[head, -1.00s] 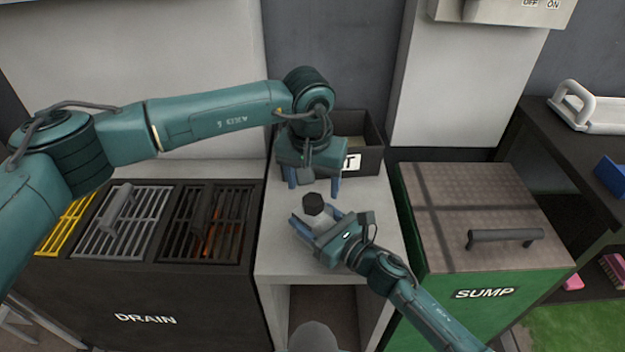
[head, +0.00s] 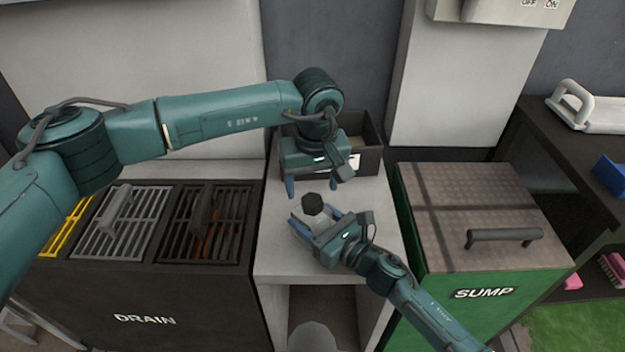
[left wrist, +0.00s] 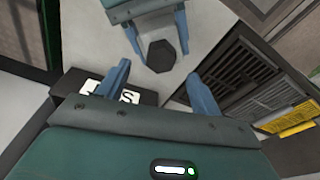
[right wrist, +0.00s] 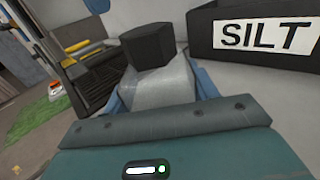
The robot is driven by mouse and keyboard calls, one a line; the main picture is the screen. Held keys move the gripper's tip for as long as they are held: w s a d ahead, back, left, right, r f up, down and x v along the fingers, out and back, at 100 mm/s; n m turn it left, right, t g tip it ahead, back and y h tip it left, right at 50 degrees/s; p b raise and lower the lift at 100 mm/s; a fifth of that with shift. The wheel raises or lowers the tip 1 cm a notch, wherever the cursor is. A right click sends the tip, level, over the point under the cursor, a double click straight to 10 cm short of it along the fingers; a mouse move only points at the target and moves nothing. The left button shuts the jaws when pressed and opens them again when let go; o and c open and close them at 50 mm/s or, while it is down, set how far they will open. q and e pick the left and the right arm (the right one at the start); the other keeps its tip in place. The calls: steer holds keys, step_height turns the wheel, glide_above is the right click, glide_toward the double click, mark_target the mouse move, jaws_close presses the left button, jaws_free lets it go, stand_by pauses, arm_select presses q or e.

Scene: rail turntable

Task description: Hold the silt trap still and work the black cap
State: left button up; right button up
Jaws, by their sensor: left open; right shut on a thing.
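The silt trap (right wrist: 165,88) is a pale, greyish-white body, upright above or on the grey counter. Its black cap (head: 313,203) is many-sided and sits on top; it also shows in the left wrist view (left wrist: 161,56) and the right wrist view (right wrist: 147,46). My right gripper (head: 316,222) is shut on the silt trap's body, with a blue finger on each side. My left gripper (head: 318,187) is open and empty, just behind and above the cap, fingers pointing down. In the left wrist view its fingers (left wrist: 160,82) are apart and do not touch the cap.
A dark bin (head: 369,160) labelled SILT (right wrist: 266,34) stands behind my left gripper. The DRAIN unit (head: 150,290) with slatted grates is on the left. The green SUMP box (head: 490,280) with a handled lid is on the right. The counter's front (head: 300,266) is clear.

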mark_target(312, 199)
arm_select(q)
steer(key=shift+f, duration=1.9)
steer(key=shift+c, duration=0.3)
steer(key=c, duration=1.2)
steer(key=m, duration=0.6)
steer(key=shift+h, duration=0.4)
steer(key=m, duration=0.6)
steer(key=shift+a+h, duration=0.1)
steer(key=shift+h, duration=0.2)
